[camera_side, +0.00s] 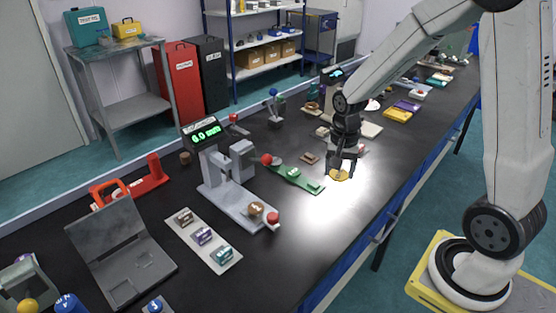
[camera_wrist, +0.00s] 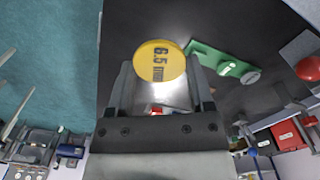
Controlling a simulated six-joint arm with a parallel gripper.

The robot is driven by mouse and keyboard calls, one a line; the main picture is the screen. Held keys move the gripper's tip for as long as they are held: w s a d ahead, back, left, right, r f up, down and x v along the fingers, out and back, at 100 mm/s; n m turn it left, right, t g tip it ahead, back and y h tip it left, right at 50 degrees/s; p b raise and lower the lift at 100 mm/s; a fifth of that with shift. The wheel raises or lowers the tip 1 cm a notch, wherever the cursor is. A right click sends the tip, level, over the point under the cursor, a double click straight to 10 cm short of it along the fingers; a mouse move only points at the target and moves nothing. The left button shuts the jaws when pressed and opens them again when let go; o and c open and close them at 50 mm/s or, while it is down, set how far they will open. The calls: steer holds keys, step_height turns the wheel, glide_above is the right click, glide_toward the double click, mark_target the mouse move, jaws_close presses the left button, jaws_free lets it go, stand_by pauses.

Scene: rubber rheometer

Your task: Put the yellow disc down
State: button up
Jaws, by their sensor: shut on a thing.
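The yellow disc (camera_side: 339,175) is low over the black bench top, to the right of a green plate; I cannot tell from the side view whether it touches the bench. In the wrist view the yellow disc (camera_wrist: 160,61) shows dark printing that reads 6.5. My gripper (camera_side: 342,168) points down and is shut on the disc. In the wrist view my gripper's two fingers (camera_wrist: 160,85) stand on either side of it. The part of the disc between the fingers is partly hidden.
The green plate (camera_side: 286,173) with small pale parts lies left of the disc. A grey gauge (camera_side: 240,190) with a lit display and red knobs stands further left. A tray of small blocks (camera_side: 230,262) lies in front. Bare bench lies around and in front of the disc.

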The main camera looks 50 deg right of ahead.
steer(key=w+a+f+n, duration=0.2)
steer(key=w+a+n, duration=0.4)
steer(key=a+n, duration=0.3)
steer(key=n, duration=0.3)
steer(key=shift+a, duration=0.15)
steer(key=s+a+r+n, duration=0.2)
steer(key=s+a+r, duration=0.2)
steer(key=shift+s+r, duration=0.3)
